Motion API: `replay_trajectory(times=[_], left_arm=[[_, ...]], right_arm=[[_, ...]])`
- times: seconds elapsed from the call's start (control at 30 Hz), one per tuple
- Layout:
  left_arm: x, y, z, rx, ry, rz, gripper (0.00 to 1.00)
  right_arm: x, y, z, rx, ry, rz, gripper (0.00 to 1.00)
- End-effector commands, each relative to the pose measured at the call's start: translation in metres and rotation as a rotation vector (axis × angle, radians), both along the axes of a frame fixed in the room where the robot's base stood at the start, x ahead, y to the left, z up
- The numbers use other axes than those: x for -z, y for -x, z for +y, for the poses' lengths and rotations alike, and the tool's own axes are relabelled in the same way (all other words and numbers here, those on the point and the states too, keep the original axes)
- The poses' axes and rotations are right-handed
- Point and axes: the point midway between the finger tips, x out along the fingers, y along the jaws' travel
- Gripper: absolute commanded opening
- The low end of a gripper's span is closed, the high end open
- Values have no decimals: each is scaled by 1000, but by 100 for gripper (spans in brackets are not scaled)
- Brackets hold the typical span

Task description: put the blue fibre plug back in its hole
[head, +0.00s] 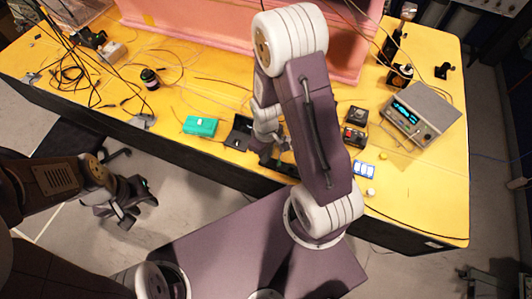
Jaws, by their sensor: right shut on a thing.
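My right arm reaches over the front of the yellow table. Its gripper (270,158) is low near the front edge, partly covered by its own arm, beside a dark open case. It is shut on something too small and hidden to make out. I cannot pick out the blue fibre plug or its hole. The pink foam enclosure (215,18) stands at the back of the table, partly behind my right arm. My left gripper (136,207) hangs over the floor in front of the table, its fingers apart and empty.
On the yellow table (205,85) are a teal box (200,126), a grey instrument with a lit display (420,112), small dark boxes (356,116) and a dark jar (150,78). Loose black cables (70,75) lie at the left. The table's front right corner is mostly clear.

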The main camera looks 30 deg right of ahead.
Motion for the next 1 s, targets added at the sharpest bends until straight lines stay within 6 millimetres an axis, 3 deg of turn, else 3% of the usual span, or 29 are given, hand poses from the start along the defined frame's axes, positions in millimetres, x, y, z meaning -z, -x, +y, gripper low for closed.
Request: replay_trajectory(times=[0.27,0.3,0.4,0.77,1.0], left_arm=[[5,0,0,0,0,0,36],[5,0,0,0,0,0,36],[5,0,0,0,0,0,36],[5,0,0,0,0,0,36],[5,0,0,0,0,0,36]], right_arm=[[7,0,0,0,0,0,0],[7,0,0,0,0,0,20],[6,0,0,0,0,0,42],[2,0,0,0,0,-1,42],[-44,-2,0,0,1,-8,42]])
